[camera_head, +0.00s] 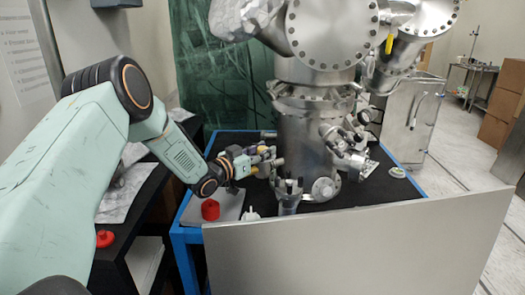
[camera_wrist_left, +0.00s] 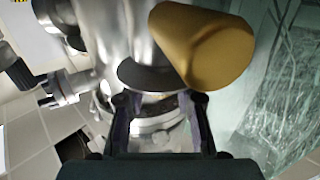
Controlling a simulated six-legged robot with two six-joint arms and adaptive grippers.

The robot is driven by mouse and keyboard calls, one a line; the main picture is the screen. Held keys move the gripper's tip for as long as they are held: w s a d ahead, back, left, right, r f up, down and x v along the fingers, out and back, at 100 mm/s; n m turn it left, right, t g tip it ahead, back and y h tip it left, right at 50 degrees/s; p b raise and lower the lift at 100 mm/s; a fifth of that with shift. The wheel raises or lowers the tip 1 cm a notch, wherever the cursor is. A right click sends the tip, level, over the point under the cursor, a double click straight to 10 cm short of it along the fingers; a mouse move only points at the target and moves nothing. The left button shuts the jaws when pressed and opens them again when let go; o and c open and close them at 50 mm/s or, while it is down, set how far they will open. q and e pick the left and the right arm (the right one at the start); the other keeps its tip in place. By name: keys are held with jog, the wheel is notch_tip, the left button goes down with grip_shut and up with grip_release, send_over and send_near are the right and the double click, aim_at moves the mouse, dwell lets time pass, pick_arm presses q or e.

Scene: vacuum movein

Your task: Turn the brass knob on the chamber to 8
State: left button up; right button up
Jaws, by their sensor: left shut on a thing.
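The steel chamber (camera_head: 310,150) stands on the dark bench top in the head view. My left gripper (camera_head: 258,163) reaches in from the left, at the chamber's left side fittings. Small brass-coloured parts show around it there. In the left wrist view a large brass knob (camera_wrist_left: 208,45) is close to the camera, above and right of the fingers. A dark disc lies beyond the fingertips. No scale number is readable. My right gripper is not in view.
A red part (camera_head: 210,209) sits on a grey plate at the bench's left. Another red part (camera_head: 105,238) lies on the black side table. A grey panel (camera_head: 350,250) stands across the front. Steel flanges and pipes crowd the chamber's top and right side.

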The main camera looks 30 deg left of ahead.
pick_arm(q)
jog(key=shift+m+h, duration=0.4)
jog(key=shift+h, duration=0.2)
grip_shut()
jog(key=shift+m+h, duration=0.3)
jog(key=shift+h, duration=0.2)
jog(key=m+g+h+b, duration=0.1)
jog(key=m+h, duration=0.1)
jog(key=h, duration=0.1)
jog(key=shift+a+g, duration=0.1)
jog(key=shift+g, duration=0.3)
jog(key=shift+w+m+g+h+b, duration=0.1)
jog(key=shift+m+g+h+b, duration=1.15)
jog(key=shift+h, duration=0.35)
jog(key=m+g+h+b, duration=0.1)
jog(key=h+b, duration=0.1)
jog(key=b, duration=0.1)
jog(key=shift+m, duration=0.35)
jog(key=g+b, duration=0.1)
jog(key=b, duration=0.2)
jog(key=m+g+h+b, duration=0.1)
jog(key=b, duration=0.3)
jog(key=shift+a+r, duration=0.2)
jog(key=shift+d+r+m+b, duration=0.1)
jog(key=shift+m+b, duration=0.2)
jog(key=shift+b, duration=0.35)
jog(key=shift+g, duration=0.25)
jog(key=shift+d+f, duration=0.1)
jog(key=shift+f, duration=0.1)
